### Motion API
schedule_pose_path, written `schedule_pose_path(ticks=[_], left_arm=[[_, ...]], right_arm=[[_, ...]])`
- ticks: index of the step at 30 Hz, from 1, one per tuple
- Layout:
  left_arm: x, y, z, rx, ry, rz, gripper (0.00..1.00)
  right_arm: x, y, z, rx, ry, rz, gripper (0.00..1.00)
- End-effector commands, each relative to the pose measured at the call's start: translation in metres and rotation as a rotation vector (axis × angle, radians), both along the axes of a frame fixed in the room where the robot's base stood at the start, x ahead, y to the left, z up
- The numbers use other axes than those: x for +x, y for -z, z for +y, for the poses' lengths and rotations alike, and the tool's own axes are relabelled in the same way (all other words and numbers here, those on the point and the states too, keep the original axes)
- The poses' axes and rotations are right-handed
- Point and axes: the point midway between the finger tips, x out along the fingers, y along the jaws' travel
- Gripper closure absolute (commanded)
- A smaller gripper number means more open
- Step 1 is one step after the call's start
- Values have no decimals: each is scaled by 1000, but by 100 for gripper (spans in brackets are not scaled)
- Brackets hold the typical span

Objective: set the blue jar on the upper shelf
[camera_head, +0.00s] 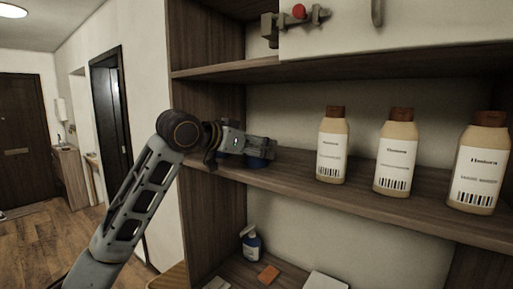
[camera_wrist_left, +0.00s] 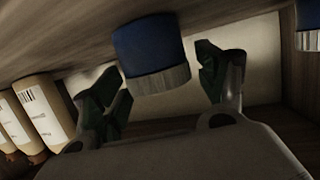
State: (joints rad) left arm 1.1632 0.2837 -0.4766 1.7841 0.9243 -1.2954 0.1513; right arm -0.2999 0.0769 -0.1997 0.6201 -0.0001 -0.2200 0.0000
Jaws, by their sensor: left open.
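The blue jar (camera_head: 257,162) stands on the shelf board that also holds the bottles, near its left end. In the head view my gripper hides most of it. In the left wrist view, which is upside down, the blue jar (camera_wrist_left: 148,45) with its pale lid sits between the two spread fingers. My left gripper (camera_head: 262,147) is open around the jar; it also shows in the left wrist view (camera_wrist_left: 165,92). Gaps appear between the fingers and the jar. A higher shelf board (camera_head: 225,69) runs above. My right gripper is out of view.
Three tan bottles (camera_head: 333,148) stand to the right on the same board. A second blue item (camera_wrist_left: 308,18) shows at the wrist view's edge. The cabinet's left side wall is close to my arm.

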Motion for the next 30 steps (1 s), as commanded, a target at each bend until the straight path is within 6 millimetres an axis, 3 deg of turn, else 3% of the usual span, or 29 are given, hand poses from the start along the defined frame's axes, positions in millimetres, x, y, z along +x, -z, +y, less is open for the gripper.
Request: schedule_pose_path(ticks=[8, 21, 30], left_arm=[[-14, -7, 15, -1, -1, -2, 26], [-56, -25, 59, 0, -3, -3, 26], [-77, -34, 79, 0, -1, 0, 26]], right_arm=[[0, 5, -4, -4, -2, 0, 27], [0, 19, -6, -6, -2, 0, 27], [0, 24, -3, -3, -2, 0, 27]])
